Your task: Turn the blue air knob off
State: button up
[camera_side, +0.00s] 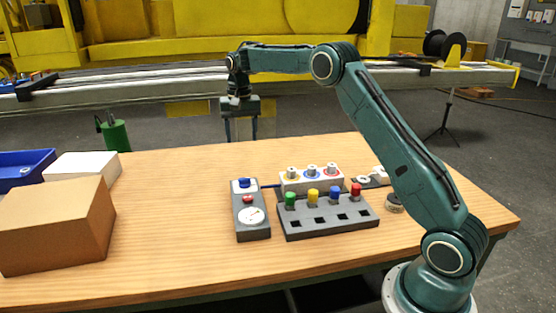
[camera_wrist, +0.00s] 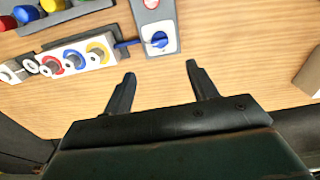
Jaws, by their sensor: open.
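The blue air knob (camera_side: 244,183) sits at the far end of a dark grey control box (camera_side: 252,228), which also carries a small red button (camera_side: 248,199) and a round white gauge (camera_side: 251,216). My gripper (camera_side: 241,135) points down, open and empty, above and beyond the far side of the box. In the wrist view both fingers of my gripper (camera_wrist: 160,72) are apart, with bare table between them. Nothing touches the knob.
Right of the box stand a white block with ringed ports (camera_side: 311,182) and a grey rack (camera_side: 330,220) with coloured pegs. A blue tube (camera_side: 268,186) links box and white block. A cardboard box (camera_side: 58,228), white box (camera_side: 82,167) and blue bin (camera_side: 25,169) are left. The table's middle-left is clear.

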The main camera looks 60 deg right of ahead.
aim_at(244, 178)
jog(key=shift+w+d+f, duration=0.3)
jog(key=shift+f, duration=0.35)
notch_tip(244, 178, down, 14)
jog(key=shift+r, duration=0.1)
dwell(0.5)
jog(key=shift+c, duration=0.2)
jog(key=c, duration=0.9)
